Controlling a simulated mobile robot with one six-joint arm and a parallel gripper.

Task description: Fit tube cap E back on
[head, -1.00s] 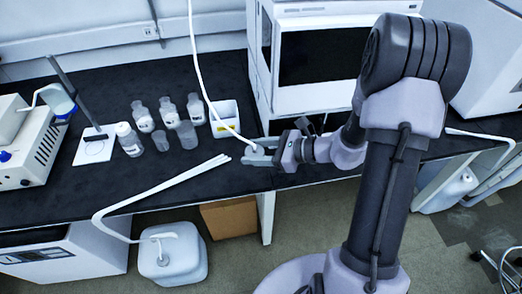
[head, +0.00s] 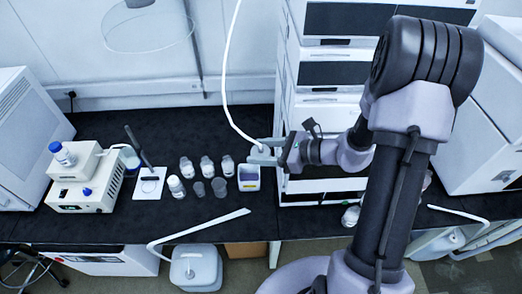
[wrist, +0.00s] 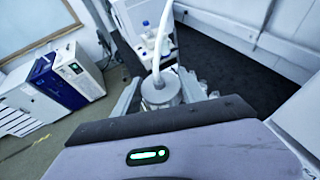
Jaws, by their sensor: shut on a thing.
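My gripper (head: 264,153) is shut on a pale tube cap (wrist: 160,92) and holds it in the air over the bench. A white tube (head: 230,95) runs up from the cap; it also shows in the wrist view (wrist: 159,52). I cannot read a letter on the cap. Several clear labelled bottles (head: 206,166) and two grey beakers (head: 219,187) stand on the bench left of the gripper. Which vessel belongs to this cap cannot be told.
A tall stack of white instrument modules (head: 340,103) stands close right of my gripper. A stirrer-like device (head: 92,180) and a white plate with a stand (head: 150,184) are at left. A white canister (head: 196,268) stands below the bench. Black benchtop is clear before the bottles.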

